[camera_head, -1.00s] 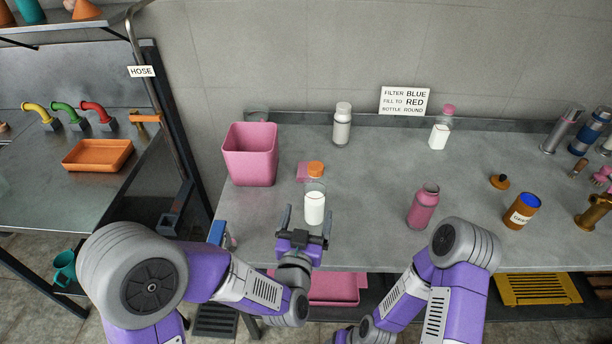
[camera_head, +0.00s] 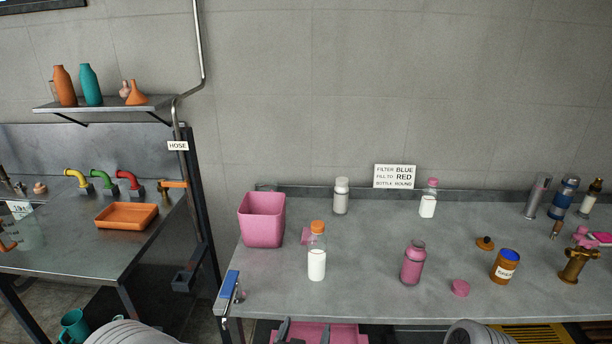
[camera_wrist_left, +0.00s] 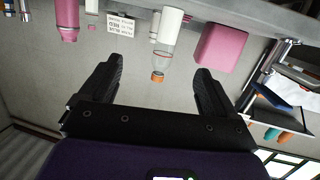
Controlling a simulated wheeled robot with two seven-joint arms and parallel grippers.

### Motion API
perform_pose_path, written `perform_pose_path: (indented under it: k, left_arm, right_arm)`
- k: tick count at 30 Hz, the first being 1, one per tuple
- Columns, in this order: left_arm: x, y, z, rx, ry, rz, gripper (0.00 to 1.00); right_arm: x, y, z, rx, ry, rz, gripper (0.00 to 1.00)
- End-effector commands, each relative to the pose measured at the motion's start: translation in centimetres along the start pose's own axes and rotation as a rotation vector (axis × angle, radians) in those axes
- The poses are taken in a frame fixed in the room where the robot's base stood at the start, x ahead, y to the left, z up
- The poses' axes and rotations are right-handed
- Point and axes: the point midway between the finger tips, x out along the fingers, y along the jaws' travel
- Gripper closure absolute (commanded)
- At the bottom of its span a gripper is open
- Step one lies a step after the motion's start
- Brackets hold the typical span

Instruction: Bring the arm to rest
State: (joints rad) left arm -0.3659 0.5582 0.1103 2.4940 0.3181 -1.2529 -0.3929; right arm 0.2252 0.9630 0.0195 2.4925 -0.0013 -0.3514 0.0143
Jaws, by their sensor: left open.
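My left gripper (camera_head: 304,333) shows only its fingertips at the bottom edge of the head view, in front of the bench edge. It is open and empty. In the left wrist view the left gripper (camera_wrist_left: 155,88) has its two black fingers spread wide with nothing between them. The orange-capped bottle (camera_head: 317,264) with white contents stands upright on the bench, apart from the fingers; it also shows beyond them in the left wrist view (camera_wrist_left: 163,60). A rounded grey part of my right arm shows at the bottom right; its gripper is out of view.
The grey bench (camera_head: 370,290) holds a pink bin (camera_head: 262,220), a pink bottle (camera_head: 413,264), a pink cap (camera_head: 460,288), a brown jar (camera_head: 505,266) and a white bottle (camera_head: 341,196). The left counter has an orange tray (camera_head: 126,216). A pink tray (camera_head: 345,334) is below the bench.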

Motion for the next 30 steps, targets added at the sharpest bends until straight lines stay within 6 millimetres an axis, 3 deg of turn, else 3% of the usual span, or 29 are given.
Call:
perform_pose_path:
  k: [5,10,15,18,21,24,30]
  left_arm:
    - [0.1,-2.2,6.0,-0.07,-0.231,0.003,0.1]
    - [-1.9,-4.5,13.4,-0.185,-0.521,-0.002,0.1]
    - [-8.3,-6.2,22.0,-0.383,-0.919,-0.027,0.1]
    - [-12.4,-6.2,25.2,-0.489,-1.11,-0.041,0.1]
    - [-15.3,-6.0,26.9,-0.56,-1.233,-0.05,0.1]
    - [-16.8,-5.9,27.6,-0.594,-1.294,-0.054,0.1]
    - [-17.1,-5.8,27.9,-0.6,-1.307,-0.054,0.1]
  right_arm:
    - [-1.2,-0.5,-0.1,-0.001,0.002,-0.001,0.32]
    - [-2.6,-1.0,0.1,-0.001,0.001,0.0,0.32]
    - [-4.5,-1.7,0.1,-0.001,0.001,0.0,0.32]
    - [-5.3,-2.0,0.2,-0.001,0.001,0.0,0.32]
    - [-5.7,-2.2,0.2,-0.001,0.001,0.0,0.32]
    - [-5.8,-2.2,0.2,-0.001,0.001,0.0,0.32]
    - [-5.7,-2.2,0.2,0.0,0.001,0.0,0.32]
